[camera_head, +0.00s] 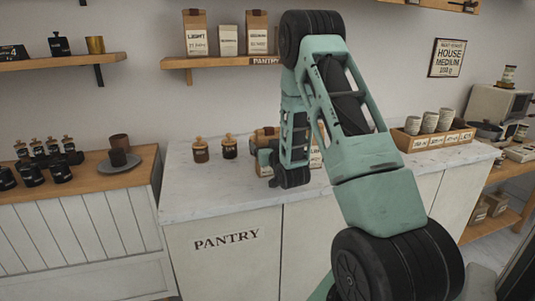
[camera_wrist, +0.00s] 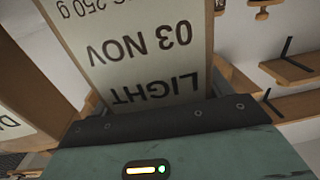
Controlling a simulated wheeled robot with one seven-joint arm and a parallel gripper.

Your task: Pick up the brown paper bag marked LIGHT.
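A brown paper bag with a white label reading LIGHT and 03 NOV (camera_wrist: 150,50) fills the middle of the wrist view, upside down and close up. My gripper (camera_wrist: 155,112) is right at the label's LIGHT end, with the bag between its sides. Whether the fingers press on the bag cannot be made out. In the head view my gripper (camera_head: 268,162) is low over the marble counter, among bags that my arm mostly hides. Another bag marked LIGHT (camera_head: 195,35) stands upright on the wall shelf.
Another labelled bag (camera_wrist: 20,125) is close at left in the wrist view. Two small brown jars (camera_head: 201,150) stand left of my gripper on the counter (camera_head: 195,190). A wooden box of cups (camera_head: 435,140) is at right. The counter's front left is clear.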

